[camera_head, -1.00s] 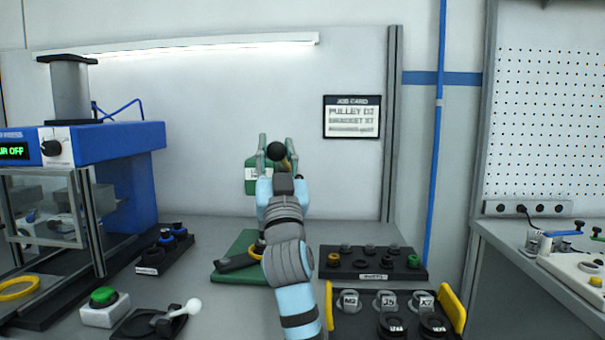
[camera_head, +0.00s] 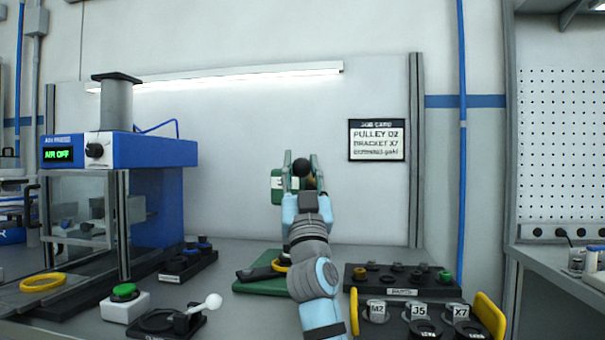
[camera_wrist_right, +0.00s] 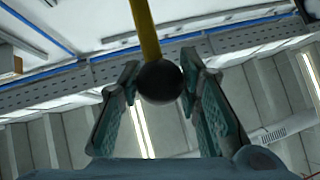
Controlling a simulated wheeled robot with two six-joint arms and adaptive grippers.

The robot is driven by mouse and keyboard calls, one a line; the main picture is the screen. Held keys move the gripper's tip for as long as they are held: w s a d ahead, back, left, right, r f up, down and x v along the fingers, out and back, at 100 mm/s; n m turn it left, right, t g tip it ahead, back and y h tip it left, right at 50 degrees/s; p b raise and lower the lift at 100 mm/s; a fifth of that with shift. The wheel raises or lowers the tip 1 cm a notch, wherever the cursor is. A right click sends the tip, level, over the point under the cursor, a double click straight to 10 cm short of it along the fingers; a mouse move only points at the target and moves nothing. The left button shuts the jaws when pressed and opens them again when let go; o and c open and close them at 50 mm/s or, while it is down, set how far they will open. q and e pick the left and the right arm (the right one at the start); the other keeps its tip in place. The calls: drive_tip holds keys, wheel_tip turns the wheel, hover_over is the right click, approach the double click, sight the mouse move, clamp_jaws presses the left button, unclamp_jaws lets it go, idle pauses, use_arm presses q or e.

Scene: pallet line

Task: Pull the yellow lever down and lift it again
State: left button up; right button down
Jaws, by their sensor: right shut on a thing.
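The yellow lever shows best in the right wrist view (camera_wrist_right: 146,32), as a yellow bar ending in a black ball knob (camera_wrist_right: 160,82). In the head view the knob (camera_head: 302,167) stands high above the green press base (camera_head: 263,287), in front of the green press head (camera_head: 284,184). My right gripper (camera_head: 301,173) is raised from below and shut on the knob, one finger on each side. My right arm hides part of the press and most of the lever. My left gripper is not in view.
A blue press (camera_head: 155,152) reading AIR OFF stands left. A black parts rack (camera_head: 397,280) and a yellow-handled tray (camera_head: 489,314) stand right of my arm.

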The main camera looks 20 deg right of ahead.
drive_tip(key=shift+w+f, duration=0.1)
drive_tip(key=shift+f, duration=0.1)
drive_tip(key=c, duration=1.2)
unclamp_jaws()
drive_tip(key=shift+o, duration=0.2)
drive_tip(key=v, duration=1.2)
